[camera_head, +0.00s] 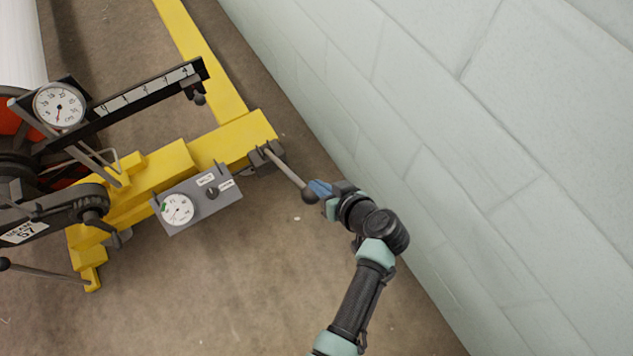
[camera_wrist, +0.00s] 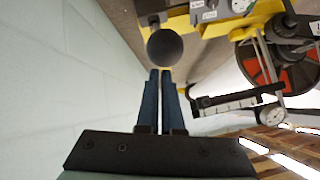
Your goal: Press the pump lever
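The pump lever (camera_head: 288,173) is a thin grey rod that slopes from a dark block (camera_head: 266,157) at the end of the yellow frame down to a dark ball knob (camera_head: 309,195). In the wrist view the round knob (camera_wrist: 165,47) sits just beyond my fingertips, and the rod is mostly hidden behind it. My gripper (camera_head: 320,189) has blue fingers and is at the knob's right side. In the wrist view my gripper's fingers (camera_wrist: 160,72) lie side by side with only a narrow gap and hold nothing. I cannot tell whether the tips touch the knob.
A pale block wall (camera_head: 470,150) runs close along the right of my arm. A grey panel (camera_head: 222,200) with a gauge (camera_head: 177,209) and small knob is fixed to the yellow frame (camera_head: 165,170). A black scale bar (camera_head: 145,95) stands above. Concrete floor (camera_head: 240,290) below is clear.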

